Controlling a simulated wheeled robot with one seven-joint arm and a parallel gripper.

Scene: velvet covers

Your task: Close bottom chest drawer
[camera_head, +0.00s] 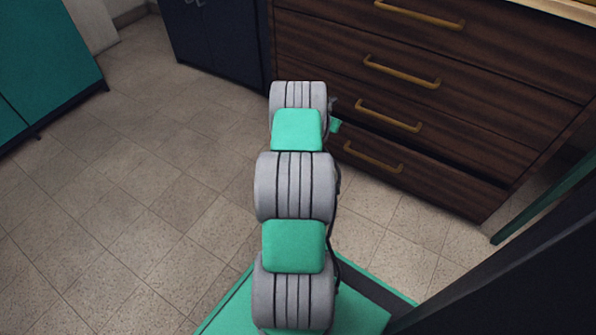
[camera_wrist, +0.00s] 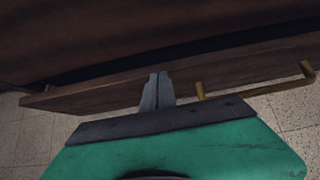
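The dark wood chest (camera_head: 440,85) stands at the upper right in the head view. Its bottom drawer (camera_head: 450,185) sticks out a little, with a dark gap above its front. A brass handle (camera_head: 372,157) is on that front. In the wrist view the drawer front (camera_wrist: 90,97) runs across the picture, and its handle (camera_wrist: 255,90) is right of my fingers. My gripper (camera_wrist: 158,78) looks shut, its grey fingers close together and overlapping the drawer front; I cannot tell whether they touch it. In the head view my arm mostly hides the gripper and the drawer's left end.
A dark blue cabinet (camera_head: 215,40) stands left of the chest. A teal cabinet (camera_head: 45,60) is at the far left. The tiled floor (camera_head: 120,200) between them and my base is clear. A dark panel (camera_head: 530,260) fills the lower right.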

